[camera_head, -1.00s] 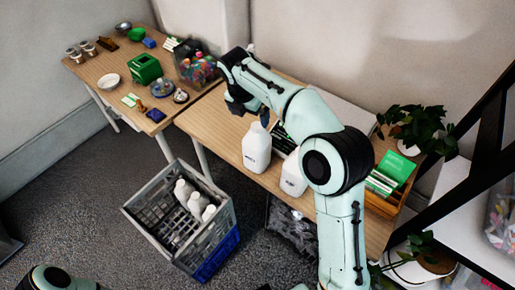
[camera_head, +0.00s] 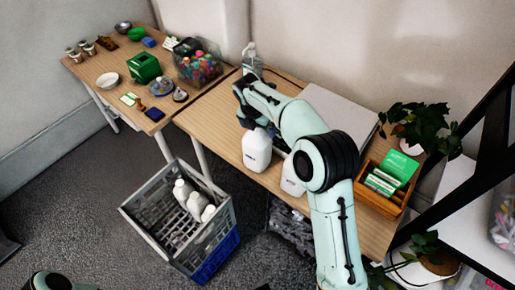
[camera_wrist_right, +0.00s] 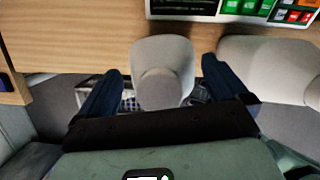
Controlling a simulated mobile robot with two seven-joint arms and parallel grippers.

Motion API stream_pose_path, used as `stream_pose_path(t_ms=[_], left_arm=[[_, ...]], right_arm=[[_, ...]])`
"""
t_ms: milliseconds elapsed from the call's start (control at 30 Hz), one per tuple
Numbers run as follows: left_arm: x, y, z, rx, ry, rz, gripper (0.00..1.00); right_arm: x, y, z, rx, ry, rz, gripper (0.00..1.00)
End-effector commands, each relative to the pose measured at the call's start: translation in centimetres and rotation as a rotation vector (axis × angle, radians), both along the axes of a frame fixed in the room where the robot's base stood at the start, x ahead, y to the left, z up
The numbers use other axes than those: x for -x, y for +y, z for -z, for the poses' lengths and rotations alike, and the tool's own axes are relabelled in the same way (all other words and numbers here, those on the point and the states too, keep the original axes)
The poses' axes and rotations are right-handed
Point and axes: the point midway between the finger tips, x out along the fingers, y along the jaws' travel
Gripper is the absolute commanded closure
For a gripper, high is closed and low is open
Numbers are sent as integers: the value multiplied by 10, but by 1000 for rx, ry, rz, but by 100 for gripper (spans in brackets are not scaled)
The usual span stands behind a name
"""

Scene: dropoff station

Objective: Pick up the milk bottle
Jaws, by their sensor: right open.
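A white milk bottle (camera_head: 256,152) stands upright near the front edge of the wooden table in the head view. My right gripper (camera_head: 257,125) is at its top end and hides part of it. In the right wrist view the bottle (camera_wrist_right: 163,72) lies between the two dark fingers of the open gripper (camera_wrist_right: 160,80), with a gap visible on both sides. A second white bottle (camera_head: 291,180) stands to the right, partly hidden by my arm; it also shows in the wrist view (camera_wrist_right: 265,68). My left gripper is out of view.
A grey crate (camera_head: 142,226) holding several white bottles stands on the floor before the table (camera_head: 215,118). A wooden box with green packs (camera_head: 388,190) and a plant (camera_head: 415,125) are at the right. A clear bottle (camera_head: 252,60) stands behind my arm.

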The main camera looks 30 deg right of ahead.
Motion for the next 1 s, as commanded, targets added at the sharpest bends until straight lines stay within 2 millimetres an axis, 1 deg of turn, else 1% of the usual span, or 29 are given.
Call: stream_pose_path(t_ms=[33, 100, 300, 367, 400, 467, 500, 700, 800, 867, 967, 1000], left_arm=[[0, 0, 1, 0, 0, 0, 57], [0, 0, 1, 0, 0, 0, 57], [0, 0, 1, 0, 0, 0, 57], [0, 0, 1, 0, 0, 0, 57], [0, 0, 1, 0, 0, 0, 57], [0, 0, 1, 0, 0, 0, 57], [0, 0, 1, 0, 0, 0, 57], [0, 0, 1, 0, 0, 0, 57], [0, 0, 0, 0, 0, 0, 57], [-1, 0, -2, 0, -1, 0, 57], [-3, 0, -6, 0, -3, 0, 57], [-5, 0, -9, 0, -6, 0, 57]], right_arm=[[0, -1, 5, 0, 2, 1, 0], [-1, -2, 7, 1, 1, 0, 0], [-1, -2, 6, 0, 0, 0, 0], [-1, -1, 6, 0, 0, 0, 20], [-1, -2, 6, 0, 0, 0, 33], [-1, -1, 6, 0, 0, 0, 52], [-1, -1, 6, 0, 0, 0, 64], [-1, -1, 6, 0, 0, 0, 64], [-1, -1, 1, 0, -1, 0, 64], [-2, -1, -5, 0, -4, 0, 65], [-2, -1, -23, 0, -6, 0, 65], [-2, -1, -32, -1, -7, -1, 65]])
